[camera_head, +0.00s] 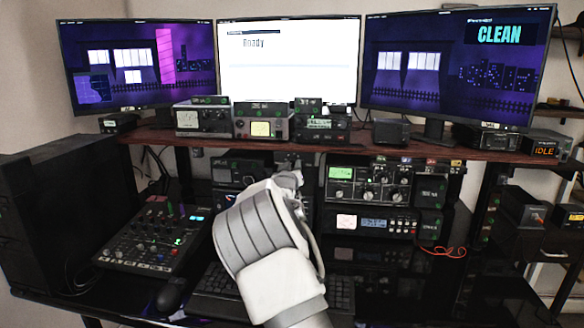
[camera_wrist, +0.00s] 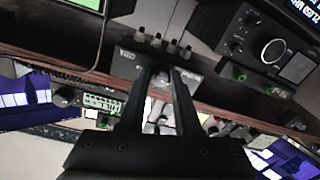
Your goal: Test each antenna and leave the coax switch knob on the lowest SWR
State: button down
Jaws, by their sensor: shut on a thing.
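My gripper (camera_wrist: 158,68) reaches the front of a small dark box in the wrist view, which appears to be the coax switch (camera_wrist: 128,55). Several stubby posts line one edge of the box. The fingers are shut at its face, and the knob between them is hidden. In the head view my wrist and arm cover the fingertips. A bit of the switch area shows just above my wrist, under the shelf. No SWR number is readable. Boxes with dial meters stand on the shelf: a left meter (camera_head: 202,120) and a cream-faced meter (camera_head: 261,128).
The wooden shelf (camera_head: 400,146) runs close above my gripper. A radio with a green screen and knobs (camera_head: 368,181) is to the right. A mixer (camera_head: 152,240) and keyboard (camera_head: 341,291) lie on the desk.

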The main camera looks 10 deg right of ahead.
jog(key=shift+f+m+b, duration=0.1)
jog(key=shift+m+b, duration=0.2)
jog(key=m+b, duration=0.2)
jog(key=m, duration=0.2)
jog(key=shift+m+b, duration=0.95)
jog(key=shift+m, duration=0.65)
jog(key=shift+a, duration=0.1)
jog(key=c, duration=0.6)
grip_release()
jog(key=shift+s, duration=0.1)
jog(key=p+v, duration=0.1)
jog(key=v, duration=1.6)
